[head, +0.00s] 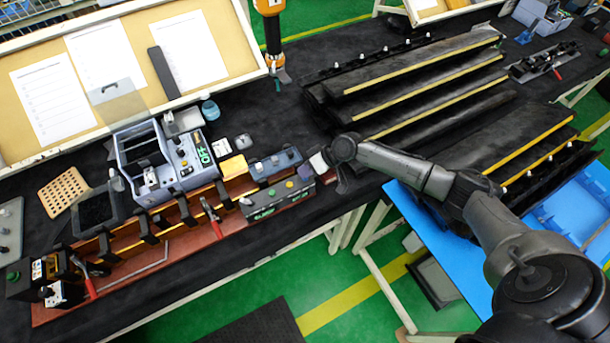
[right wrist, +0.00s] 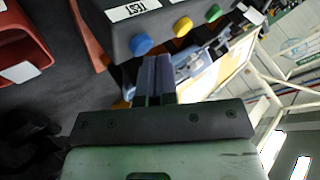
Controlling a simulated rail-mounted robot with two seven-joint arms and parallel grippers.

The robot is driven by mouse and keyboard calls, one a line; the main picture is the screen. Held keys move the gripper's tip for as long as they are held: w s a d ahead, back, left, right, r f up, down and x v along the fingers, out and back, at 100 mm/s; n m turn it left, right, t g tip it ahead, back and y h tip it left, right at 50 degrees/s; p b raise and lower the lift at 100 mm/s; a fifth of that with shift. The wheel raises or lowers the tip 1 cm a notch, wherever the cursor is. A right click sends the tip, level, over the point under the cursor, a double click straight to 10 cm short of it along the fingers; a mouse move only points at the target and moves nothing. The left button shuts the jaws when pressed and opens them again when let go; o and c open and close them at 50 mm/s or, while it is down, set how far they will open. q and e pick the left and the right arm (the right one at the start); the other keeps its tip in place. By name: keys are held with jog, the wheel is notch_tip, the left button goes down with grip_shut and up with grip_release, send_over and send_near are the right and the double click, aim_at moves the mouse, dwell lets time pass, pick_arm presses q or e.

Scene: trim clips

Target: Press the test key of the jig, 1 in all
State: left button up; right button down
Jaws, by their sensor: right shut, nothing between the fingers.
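The jig (head: 170,243) is a long red-brown board with a yellow-edged trim strip and red-handled clamps, at the left of the head view. At its right end stands a dark control box (head: 280,202) with coloured buttons. In the right wrist view the box (right wrist: 185,22) shows a TEST label (right wrist: 133,10) and blue (right wrist: 141,43), yellow (right wrist: 182,26) and green (right wrist: 212,13) buttons. My right gripper (right wrist: 155,62) is shut and empty, its fingertips just beside the box near the blue button. I cannot tell whether they touch. In the head view my right gripper (head: 315,165) is at the box's right end. My left gripper is out of view.
A grey-blue device (head: 165,160) and a yellow block (head: 234,166) stand behind the jig. A blue-grey box (head: 275,164) is close behind the control box. Stepped black racks (head: 420,75) fill the right of the table. A blue tray (head: 430,235) is at the lower right.

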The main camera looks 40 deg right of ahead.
jog(key=shift+r+p, duration=0.4)
jog(key=shift+r, duration=0.2)
jog(key=shift+r, duration=0.1)
notch_tip(320, 180, up, 5)
jog(key=p, duration=0.4)
dwell(0.7)
